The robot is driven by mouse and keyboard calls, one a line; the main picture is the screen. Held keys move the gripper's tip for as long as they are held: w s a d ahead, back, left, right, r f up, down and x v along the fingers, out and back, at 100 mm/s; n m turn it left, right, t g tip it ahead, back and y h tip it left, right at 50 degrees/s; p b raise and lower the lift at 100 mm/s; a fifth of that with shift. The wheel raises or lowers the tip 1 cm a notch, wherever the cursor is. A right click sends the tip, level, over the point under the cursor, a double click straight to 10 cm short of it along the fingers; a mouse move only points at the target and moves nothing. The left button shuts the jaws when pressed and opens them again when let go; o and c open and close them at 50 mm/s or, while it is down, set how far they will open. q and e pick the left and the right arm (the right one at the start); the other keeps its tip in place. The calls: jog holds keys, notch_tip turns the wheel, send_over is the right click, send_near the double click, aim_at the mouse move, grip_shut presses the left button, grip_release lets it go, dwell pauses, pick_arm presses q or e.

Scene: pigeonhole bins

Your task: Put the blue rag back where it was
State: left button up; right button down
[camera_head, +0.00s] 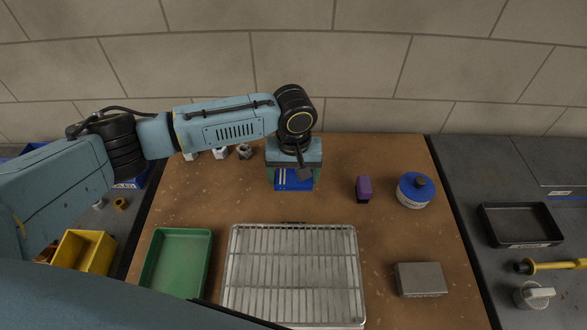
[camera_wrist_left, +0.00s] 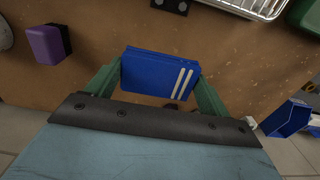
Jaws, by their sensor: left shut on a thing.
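The blue rag (camera_wrist_left: 152,76) is a flat folded piece with two white stripes, seen in the left wrist view. My left gripper (camera_wrist_left: 160,88) is shut on it, with a green finger at each side. In the head view the left gripper (camera_head: 294,180) is over the back middle of the brown table, and part of the blue rag (camera_head: 291,184) shows below its body. I cannot tell how high the rag is above the table. No empty place for the rag can be picked out. My right gripper is not in view.
A purple block (camera_head: 364,189) and a blue round container (camera_head: 415,190) stand right of the gripper. A wire-rack tray (camera_head: 293,229) and a green tray (camera_head: 208,250) lie in front, with a grey block (camera_head: 420,279) at right. Small nuts (camera_head: 220,153) sit behind left. Bare brown table (camera_head: 395,235) lies between.

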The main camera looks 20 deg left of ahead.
aim_at(294, 202)
pick_arm(q)
jog(key=shift+f+b, duration=1)
jog(key=shift+f, duration=2.75)
jog(key=shift+f, duration=0.4)
jog(key=o, duration=0.9)
jog(key=shift+o, duration=0.3)
jog(key=shift+o, duration=0.9)
jog(key=shift+r, duration=0.1)
notch_tip(294, 202, up, 8)
jog(key=p, duration=0.9)
jog(key=shift+s+p, duration=0.1)
jog(key=shift+p, duration=0.2)
